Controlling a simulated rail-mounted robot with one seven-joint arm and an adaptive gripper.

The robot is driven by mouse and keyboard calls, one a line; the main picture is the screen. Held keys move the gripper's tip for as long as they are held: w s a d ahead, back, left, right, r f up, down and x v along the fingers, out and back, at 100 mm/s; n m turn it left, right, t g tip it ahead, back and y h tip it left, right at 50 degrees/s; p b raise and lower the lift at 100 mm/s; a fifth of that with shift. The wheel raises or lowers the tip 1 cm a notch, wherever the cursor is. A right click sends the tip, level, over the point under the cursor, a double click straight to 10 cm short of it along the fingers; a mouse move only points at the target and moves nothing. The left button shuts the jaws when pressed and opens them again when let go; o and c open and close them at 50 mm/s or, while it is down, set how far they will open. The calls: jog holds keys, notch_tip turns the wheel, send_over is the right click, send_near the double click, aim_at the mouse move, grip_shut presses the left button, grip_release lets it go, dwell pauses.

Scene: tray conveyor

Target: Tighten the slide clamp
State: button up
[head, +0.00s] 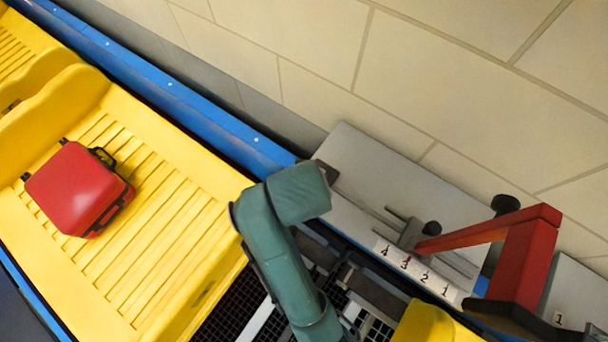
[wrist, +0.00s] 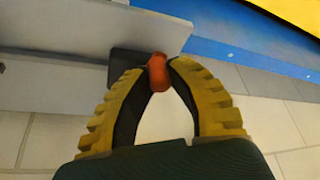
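A small orange-red knob (wrist: 158,72) stands at the edge of a dark grey block (wrist: 126,72) in the wrist view. I take it for the slide clamp's knob. My gripper (wrist: 161,62) has its two yellow ribbed fingers arched inward, with the tips against both sides of the knob. In the head view my teal arm hides the knob and my fingers. A dark grey piece (head: 327,171), perhaps the same block, shows just past the arm's end, on the grey panel (head: 368,160) beside the conveyor.
A red bracket arm (head: 525,255) and a 4-to-1 scale (head: 417,269) with dark knobs stand to the right. A red suitcase (head: 78,190) lies in a yellow tray (head: 175,270) at left. A blue rail (head: 180,95) and tiled wall run behind.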

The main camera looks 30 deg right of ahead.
grip_shut()
jog(key=shift+s+r+n+p, duration=0.2)
jog(key=shift+r+n+p, duration=0.1)
jog(key=shift+p, duration=0.5)
jog(key=shift+s+d+n+y+p, duration=0.2)
jog(key=shift+n+y+p, duration=0.15)
jog(key=shift+p, duration=0.2)
jog(key=shift+s+f+n+p, duration=0.2)
jog(key=shift+n+p, duration=0.2)
jog(key=shift+n, duration=0.15)
jog(key=shift+f, duration=0.1)
